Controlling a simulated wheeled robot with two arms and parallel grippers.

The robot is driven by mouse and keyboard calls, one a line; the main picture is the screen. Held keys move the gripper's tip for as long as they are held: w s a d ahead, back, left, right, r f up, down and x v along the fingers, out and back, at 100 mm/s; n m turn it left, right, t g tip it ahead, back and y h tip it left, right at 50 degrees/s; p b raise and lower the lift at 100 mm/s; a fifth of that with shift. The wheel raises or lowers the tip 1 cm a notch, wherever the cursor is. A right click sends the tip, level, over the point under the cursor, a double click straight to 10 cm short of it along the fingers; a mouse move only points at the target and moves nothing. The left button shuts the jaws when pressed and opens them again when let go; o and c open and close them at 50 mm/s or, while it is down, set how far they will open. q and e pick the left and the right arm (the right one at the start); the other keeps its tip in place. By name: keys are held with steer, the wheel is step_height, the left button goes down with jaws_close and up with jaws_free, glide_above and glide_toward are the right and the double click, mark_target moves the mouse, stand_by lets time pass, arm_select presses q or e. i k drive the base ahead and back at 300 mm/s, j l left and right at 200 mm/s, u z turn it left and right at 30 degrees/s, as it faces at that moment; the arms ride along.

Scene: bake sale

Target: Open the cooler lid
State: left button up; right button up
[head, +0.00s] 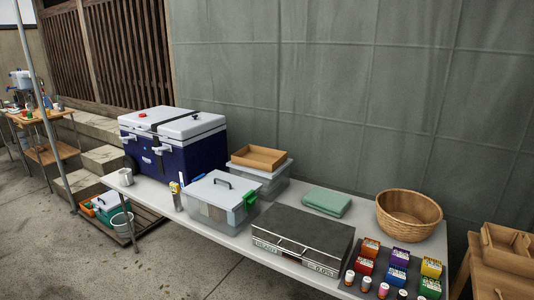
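The cooler (195,155) is a dark blue box at the left end of the long white table. Its white lid (172,121) lies closed on top, with a black strap or band across it and a small red spot on it. White latches (160,149) show on its front face. Neither of my grippers is in the head view.
The white table (232,240) also holds a clear bin with a grey lid (222,188), a wooden tray (259,157), a dark flat case (303,236), a folded green cloth (326,201), a wicker basket (408,207) and several small coloured boxes (396,276). Concrete floor lies in front.

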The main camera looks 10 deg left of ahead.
mark_target(168, 122)
steer(key=i+j+u, duration=0.15)
steer(key=i+u, duration=0.45)
steer(key=u, duration=0.2)
steer(key=i+u, duration=0.4)
steer(key=k+l, duration=0.05)
